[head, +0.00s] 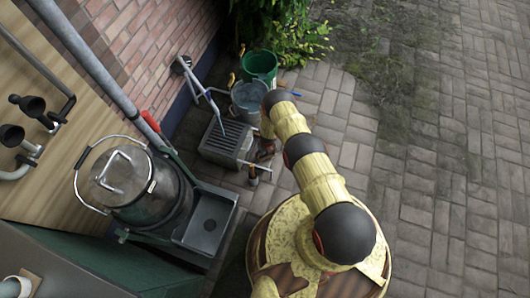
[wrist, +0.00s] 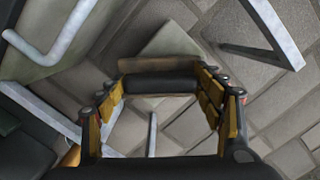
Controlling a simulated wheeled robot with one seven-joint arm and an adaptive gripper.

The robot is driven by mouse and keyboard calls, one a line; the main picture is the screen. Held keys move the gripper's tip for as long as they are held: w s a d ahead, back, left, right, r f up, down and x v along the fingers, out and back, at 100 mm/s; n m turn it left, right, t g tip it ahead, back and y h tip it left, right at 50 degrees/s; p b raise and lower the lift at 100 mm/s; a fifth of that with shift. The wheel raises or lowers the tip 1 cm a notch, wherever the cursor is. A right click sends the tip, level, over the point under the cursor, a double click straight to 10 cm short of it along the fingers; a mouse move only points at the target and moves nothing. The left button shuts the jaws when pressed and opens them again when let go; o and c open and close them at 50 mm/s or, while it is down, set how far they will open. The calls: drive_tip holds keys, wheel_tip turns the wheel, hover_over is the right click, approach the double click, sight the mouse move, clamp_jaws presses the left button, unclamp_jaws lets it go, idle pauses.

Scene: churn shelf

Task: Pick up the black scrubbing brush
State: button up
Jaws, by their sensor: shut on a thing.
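The black scrubbing brush (wrist: 160,84) shows in the wrist view as a dark, rounded bar with a tan strip along its edges. It lies crosswise between the two yellow-and-black fingers of my gripper (wrist: 161,88). The fingers are shut on its two ends. In the head view my gripper (head: 257,172) is low beside the grey slatted block, partly hidden by my arm. I cannot make out the brush in the head view.
A grey slatted block (head: 225,141), a grey bucket (head: 249,97) and a green bucket (head: 260,66) stand near the brick wall. A metal churn (head: 150,190) and dark basin (head: 208,222) are at left. Paving at right (head: 440,180) is clear.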

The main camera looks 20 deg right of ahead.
sight(267, 158)
drive_tip(key=r+p, duration=0.1)
drive_tip(key=r, duration=0.2)
drive_tip(key=shift+w+p, duration=0.2)
drive_tip(key=shift+p, duration=0.2)
drive_tip(key=r+p, duration=0.1)
drive_tip(key=p, duration=0.1)
drive_tip(key=s+r+p, duration=0.1)
drive_tip(key=p, duration=0.2)
drive_tip(key=s+r+p, duration=0.1)
drive_tip(key=p, duration=0.2)
drive_tip(key=shift+s+d+r, duration=0.15)
drive_tip(key=shift+s+d, duration=0.05)
drive_tip(key=shift+d, duration=0.1)
drive_tip(key=s+d+r+p, duration=0.1)
drive_tip(key=s+r+p, duration=0.5)
drive_tip(key=s+p, duration=0.5)
drive_tip(key=shift+d+p, duration=0.35)
drive_tip(key=shift+p, duration=0.95)
drive_tip(key=o, duration=1.1)
drive_tip(key=c, duration=0.3)
